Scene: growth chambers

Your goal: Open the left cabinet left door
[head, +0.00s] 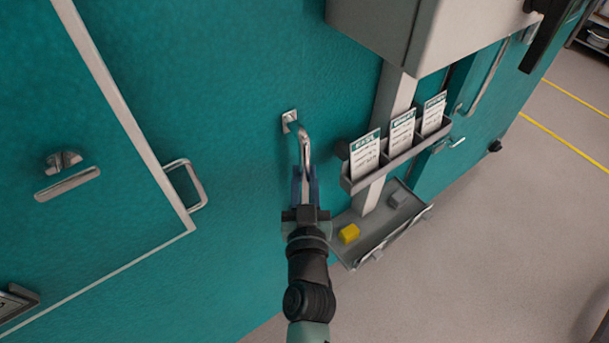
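The teal cabinet front (240,80) fills the left and middle of the head view. A bent metal door handle (306,147) stands out from it, with its upper mount on the teal surface. My gripper (305,184) reaches up from the bottom, its blue fingers on either side of the handle's lower part. I cannot tell whether the fingers press on the bar or leave a small gap. The handle's lower end is hidden by my gripper. The door looks flush with the front, though its edges are not clear here.
At left, a pale-framed panel (110,90) has a loop handle (190,184) and a latch (63,160). A grey box (390,30) overhangs above. Floor at right is clear.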

